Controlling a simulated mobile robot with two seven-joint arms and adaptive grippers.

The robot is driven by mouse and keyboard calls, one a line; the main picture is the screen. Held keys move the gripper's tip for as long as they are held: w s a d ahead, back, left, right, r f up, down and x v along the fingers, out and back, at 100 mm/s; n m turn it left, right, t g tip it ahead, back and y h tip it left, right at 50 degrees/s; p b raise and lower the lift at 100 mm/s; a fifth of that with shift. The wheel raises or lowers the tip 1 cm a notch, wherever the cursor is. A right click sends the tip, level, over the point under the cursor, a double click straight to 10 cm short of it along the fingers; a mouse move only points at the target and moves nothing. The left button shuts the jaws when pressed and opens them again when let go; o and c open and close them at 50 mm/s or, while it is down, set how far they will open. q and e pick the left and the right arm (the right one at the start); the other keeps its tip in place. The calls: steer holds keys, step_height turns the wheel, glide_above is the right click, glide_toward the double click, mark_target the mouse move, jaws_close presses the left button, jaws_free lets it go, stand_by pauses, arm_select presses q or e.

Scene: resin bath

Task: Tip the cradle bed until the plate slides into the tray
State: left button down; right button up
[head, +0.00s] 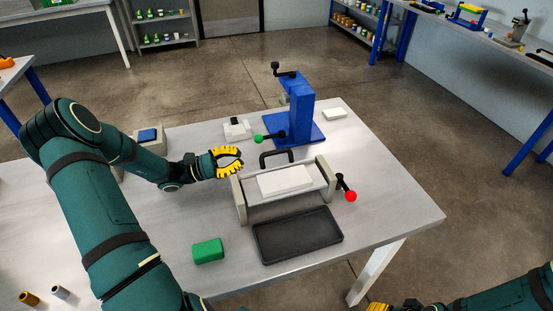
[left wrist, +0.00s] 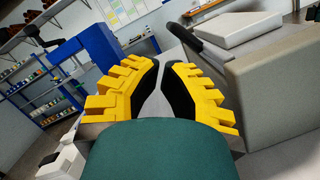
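The cradle (head: 241,203) has two beige side walls and a bed between them. The white plate (head: 285,180) lies on the bed, which looks about level; the plate also shows in the left wrist view (left wrist: 232,28). A black handle (head: 275,155) stands at the bed's back edge, and part of it shows in the left wrist view (left wrist: 184,38). The empty black tray (head: 298,236) lies in front of the cradle. My left gripper (head: 241,161) is just left of the cradle, open with nothing between its yellow fingers. Only a sliver of my right gripper (head: 378,307) shows at the bottom edge.
A red-knobbed lever (head: 350,195) sticks out right of the cradle. A blue stand (head: 299,108) with a green-knobbed lever (head: 259,138) stands behind it. A small white device (head: 237,130) is behind my left gripper. The table's right end is clear.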

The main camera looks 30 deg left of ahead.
mark_target(273, 153)
arm_select(q)
steer(key=shift+w+f+b, duration=0.2)
steer(key=shift+f+b, duration=0.2)
steer(key=shift+f, duration=0.55)
steer(key=shift+w+d+r, duration=0.2)
steer(key=shift+d, duration=0.2)
steer(key=b+x, duration=0.1)
steer(key=x, duration=0.8)
steer(key=shift+w, duration=0.1)
arm_select(e)
step_height(273, 153, down, 3)
steer(key=shift+w+r, duration=0.1)
steer(key=shift+r, duration=0.05)
